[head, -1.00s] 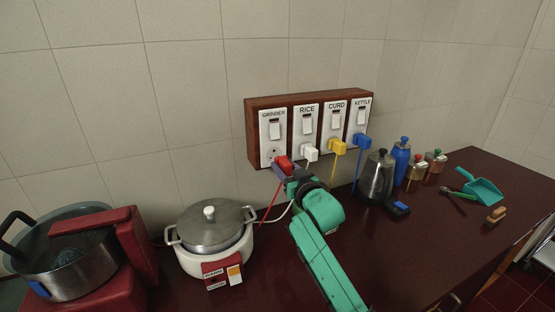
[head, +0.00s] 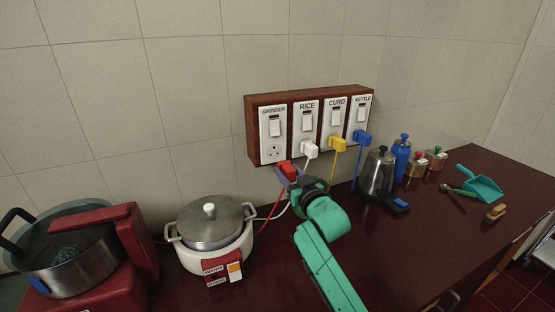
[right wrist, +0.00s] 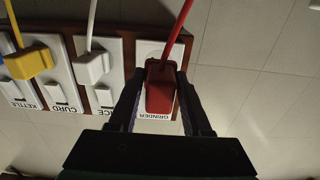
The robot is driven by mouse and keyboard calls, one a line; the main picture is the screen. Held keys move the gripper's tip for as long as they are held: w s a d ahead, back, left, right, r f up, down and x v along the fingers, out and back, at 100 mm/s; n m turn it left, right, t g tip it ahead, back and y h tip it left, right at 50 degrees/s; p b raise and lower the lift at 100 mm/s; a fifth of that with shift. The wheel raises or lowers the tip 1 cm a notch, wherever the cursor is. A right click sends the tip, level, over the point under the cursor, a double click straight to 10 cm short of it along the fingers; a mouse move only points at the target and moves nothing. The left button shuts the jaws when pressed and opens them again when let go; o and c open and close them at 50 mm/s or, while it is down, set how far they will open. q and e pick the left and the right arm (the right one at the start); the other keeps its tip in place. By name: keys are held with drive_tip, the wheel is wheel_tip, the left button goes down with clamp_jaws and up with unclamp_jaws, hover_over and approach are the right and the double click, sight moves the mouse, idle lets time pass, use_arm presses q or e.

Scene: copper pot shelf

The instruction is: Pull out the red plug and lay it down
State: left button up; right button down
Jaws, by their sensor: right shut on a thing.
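The red plug (head: 285,167) is between the fingers of my right gripper (head: 289,175), which is shut on it. The plug is out of the wall, just below and in front of the GRINDER socket (head: 275,151), whose holes now show. In the right wrist view the red plug (right wrist: 160,92) sits between the two dark fingers, with its red cord running up past the GRINDER plate (right wrist: 152,52). In the head view the red cord (head: 270,211) hangs toward the counter. My left gripper is not in view.
The white plug (head: 310,149), yellow plug (head: 337,144) and blue plug (head: 362,138) are in the neighbouring sockets. A rice cooker (head: 210,237) stands left of my arm and a kettle (head: 376,174) right of it. The dark red counter (head: 420,245) is clear at front right.

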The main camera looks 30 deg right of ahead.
drive_tip(key=b, duration=0.9)
hover_over(293, 261)
drive_tip(key=shift+f, duration=8.25)
drive_tip(key=shift+s, duration=0.25)
drive_tip(key=shift+r, duration=0.1)
drive_tip(key=g+p, duration=0.2)
drive_tip(key=p, duration=0.5)
drive_tip(key=f+g+p, duration=0.1)
drive_tip(key=g+p, duration=0.1)
drive_tip(key=p, duration=0.5)
drive_tip(key=g+p, duration=0.1)
drive_tip(key=p, duration=0.6)
drive_tip(key=shift+w+f+g, duration=0.25)
drive_tip(key=shift+f+g, duration=0.05)
drive_tip(key=shift+g, duration=0.1)
wheel_tip(293, 261, down, 6)
drive_tip(key=b, duration=0.4)
drive_tip(key=shift+b, duration=0.35)
drive_tip(key=shift+f, duration=0.3)
